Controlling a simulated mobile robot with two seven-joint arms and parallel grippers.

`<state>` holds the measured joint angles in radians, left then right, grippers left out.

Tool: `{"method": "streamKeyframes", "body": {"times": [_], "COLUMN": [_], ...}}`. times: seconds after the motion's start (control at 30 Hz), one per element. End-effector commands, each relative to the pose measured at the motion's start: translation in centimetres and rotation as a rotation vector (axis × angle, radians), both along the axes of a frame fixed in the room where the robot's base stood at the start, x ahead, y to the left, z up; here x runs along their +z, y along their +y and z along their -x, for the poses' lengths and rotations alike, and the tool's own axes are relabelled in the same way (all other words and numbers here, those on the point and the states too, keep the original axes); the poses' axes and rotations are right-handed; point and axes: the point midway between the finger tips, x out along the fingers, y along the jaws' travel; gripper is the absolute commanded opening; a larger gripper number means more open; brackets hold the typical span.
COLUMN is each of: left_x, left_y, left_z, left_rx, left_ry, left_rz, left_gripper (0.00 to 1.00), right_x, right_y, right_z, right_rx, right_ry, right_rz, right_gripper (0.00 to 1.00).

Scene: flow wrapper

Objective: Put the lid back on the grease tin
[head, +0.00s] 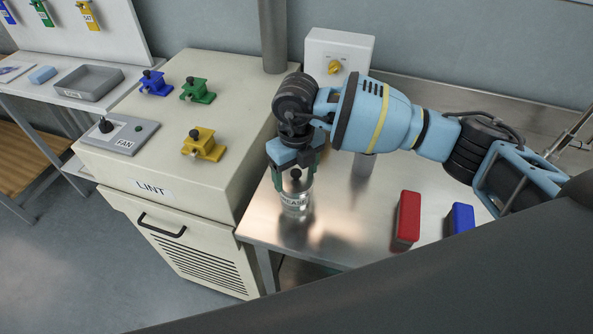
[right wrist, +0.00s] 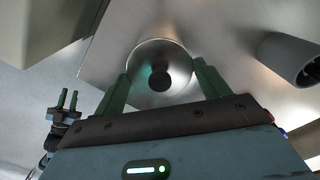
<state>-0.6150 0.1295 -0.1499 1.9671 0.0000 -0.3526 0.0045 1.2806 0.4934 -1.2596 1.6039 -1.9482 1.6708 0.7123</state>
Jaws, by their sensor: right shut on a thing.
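The grease tin (head: 296,204) is a silvery can with a label, upright on the metal table close to the cream cabinet. Its round metal lid, with a dark knob (head: 295,176), is at the tin's top; I cannot tell whether it is seated or slightly above. My right gripper (head: 294,170) points down over the tin, shut on the lid. In the right wrist view the lid (right wrist: 145,56) lies between its green fingers, knob in the middle. My left gripper (right wrist: 67,99) shows small at the left of the right wrist view, fingers apart and empty.
A red block (head: 408,217) and a blue block (head: 461,218) lie right of the tin. The lint cabinet (head: 190,225) at left carries colored clamps and a fan switch. The table's front edge is close.

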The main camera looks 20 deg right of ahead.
Motion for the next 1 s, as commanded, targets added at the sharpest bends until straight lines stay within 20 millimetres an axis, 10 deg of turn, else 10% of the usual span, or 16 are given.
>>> {"method": "streamKeyframes", "body": {"times": [0.3, 0.33, 0.53, 1.0], "left_x": [-0.03, -0.03, -0.02, 0.03], "left_y": [-0.10, -0.13, -0.32, -0.33], "left_z": [0.02, 0.02, 0.00, -0.05], "left_rx": [0.003, 0.004, 0.009, 0.009], "left_ry": [0.002, 0.001, 0.002, 0.000], "left_rz": [0.003, 0.004, 0.009, 0.009], "left_gripper": [0.28, 0.28, 0.28, 0.28], "right_x": [-0.05, -0.04, -0.03, 0.17], "right_y": [0.01, 0.01, 0.00, -0.01], "right_z": [0.01, 0.01, 0.00, -0.01], "right_rx": [0.000, 0.000, 0.000, 0.000], "right_ry": [0.001, 0.001, 0.000, 0.000], "right_rz": [0.000, 0.000, 0.000, 0.000], "right_gripper": [0.53, 0.76, 1.00, 1.00]}}
